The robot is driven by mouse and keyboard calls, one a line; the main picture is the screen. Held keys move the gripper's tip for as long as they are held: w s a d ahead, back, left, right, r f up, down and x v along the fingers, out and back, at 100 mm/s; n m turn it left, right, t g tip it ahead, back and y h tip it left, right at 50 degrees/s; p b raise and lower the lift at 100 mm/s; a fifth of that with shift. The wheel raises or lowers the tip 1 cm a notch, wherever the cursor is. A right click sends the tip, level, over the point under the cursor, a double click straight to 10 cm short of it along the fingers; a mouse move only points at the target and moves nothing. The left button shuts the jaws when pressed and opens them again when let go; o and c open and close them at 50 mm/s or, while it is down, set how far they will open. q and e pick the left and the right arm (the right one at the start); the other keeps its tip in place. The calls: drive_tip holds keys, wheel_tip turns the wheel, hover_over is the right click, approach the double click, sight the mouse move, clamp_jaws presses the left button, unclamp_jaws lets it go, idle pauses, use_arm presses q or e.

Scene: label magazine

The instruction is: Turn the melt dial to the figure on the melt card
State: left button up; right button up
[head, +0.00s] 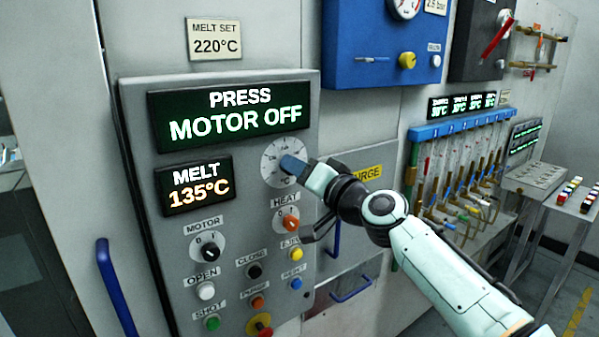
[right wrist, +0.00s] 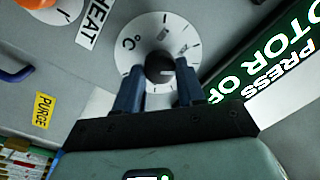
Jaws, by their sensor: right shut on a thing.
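The melt card (head: 214,38) on the wall above the panel reads "MELT SET 220°C". The melt dial (head: 277,159) is a white disc marked °C at the panel's upper right, and it also shows in the right wrist view (right wrist: 132,72). My right gripper (head: 295,166) is shut on the dark knob (right wrist: 159,68) at the dial's centre, one finger on each side. The fingers hide much of the dial, and I cannot read where the knob points. The melt display (head: 195,187) reads "MELT 135°C". My left gripper is not in view.
The press display (head: 228,115) reads "PRESS MOTOR OFF". The orange heat knob (head: 290,223) sits just below the dial. The motor knob (head: 209,250) and several push buttons lie lower on the panel. A blue box (head: 345,50) is above right.

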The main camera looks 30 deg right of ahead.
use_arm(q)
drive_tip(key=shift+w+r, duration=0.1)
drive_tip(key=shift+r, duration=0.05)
use_arm(e)
drive_tip(key=shift+m, duration=3.5)
drive_tip(key=o, duration=1)
drive_tip(key=shift+o, duration=0.2)
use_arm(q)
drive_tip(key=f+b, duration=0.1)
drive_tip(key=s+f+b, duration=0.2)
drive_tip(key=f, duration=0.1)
use_arm(e)
drive_tip(key=s+d, duration=0.1)
drive_tip(key=s, duration=1.2)
drive_tip(key=shift+s+f, duration=0.15)
drive_tip(key=shift+f, duration=0.3)
